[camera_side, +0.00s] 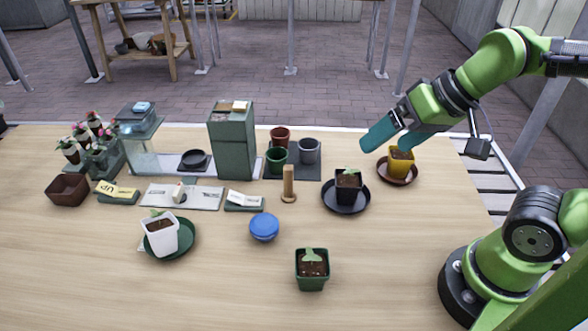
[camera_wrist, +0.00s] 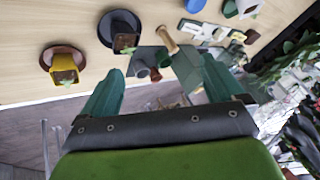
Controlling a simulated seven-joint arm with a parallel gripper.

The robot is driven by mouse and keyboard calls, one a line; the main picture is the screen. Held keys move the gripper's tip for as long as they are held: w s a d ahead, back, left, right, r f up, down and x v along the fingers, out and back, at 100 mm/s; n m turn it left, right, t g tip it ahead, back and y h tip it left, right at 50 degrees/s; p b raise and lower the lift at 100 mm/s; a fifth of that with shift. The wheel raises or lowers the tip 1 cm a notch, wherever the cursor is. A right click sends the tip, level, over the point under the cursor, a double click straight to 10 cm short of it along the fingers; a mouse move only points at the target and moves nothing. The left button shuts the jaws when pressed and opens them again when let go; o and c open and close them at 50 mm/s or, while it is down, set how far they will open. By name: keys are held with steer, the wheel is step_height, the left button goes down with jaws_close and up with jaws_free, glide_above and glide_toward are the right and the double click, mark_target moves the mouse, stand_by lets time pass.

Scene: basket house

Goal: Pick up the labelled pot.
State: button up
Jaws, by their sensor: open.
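Several small pots with seedlings stand on the wooden table; I cannot make out a label on any of them. A white pot (camera_side: 161,238) leans in a green saucer (camera_side: 187,246) at the left front. A dark green pot (camera_side: 312,272) stands bare at the front. A black pot (camera_side: 347,191) sits on a black saucer (camera_side: 345,209). A yellow pot (camera_side: 400,164) sits on a brown saucer (camera_side: 397,176) at the right, and also shows in the wrist view (camera_wrist: 66,74). My gripper (camera_side: 388,146) is open and empty, raised near the yellow pot.
Empty pots (camera_side: 277,157) on a dark mat and a tall grey-green box (camera_side: 232,141) are behind.

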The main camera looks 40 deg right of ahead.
steer(key=w+a+n+g, duration=0.3)
steer(key=w+a, duration=0.6)
steer(key=a, duration=0.2)
steer(key=t, duration=0.1)
glide_toward(160, 223)
steer(key=shift+m, duration=0.4)
steer(key=x, duration=1)
steer(key=shift+s, duration=0.1)
steer(key=c, duration=1.3)
steer(key=shift+c, duration=1)
steer(key=shift+r, duration=0.1)
steer(key=shift+r, duration=0.1)
